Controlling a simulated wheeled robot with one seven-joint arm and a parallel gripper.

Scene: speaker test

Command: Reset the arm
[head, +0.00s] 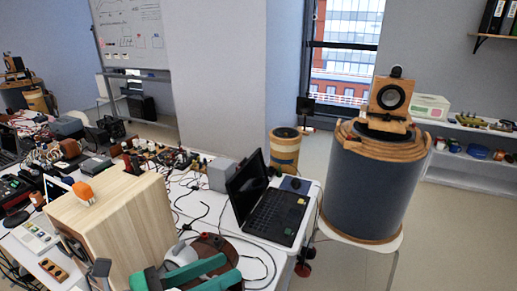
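I cannot make out my gripper in the head view. Teal bars (196,269) show at the bottom edge, cut off by the frame, over a reddish-brown round piece on the table. I cannot tell whether the teal bars are part of my arm. A pale wooden speaker box (135,222) stands on the white table at the left, with a small orange object (83,192) on top. A large blue-grey drum-shaped speaker (368,195) with wooden rims stands on a white stand at the right. A wooden speaker unit (391,97) sits on its top.
An open black laptop (275,213) lies near the table's right edge, with loose cables around it. Cluttered electronics fill the table behind the box. A smaller wood-banded drum (285,150) stands behind the laptop. A white shelf (470,175) lines the right wall. Floor shows at far right.

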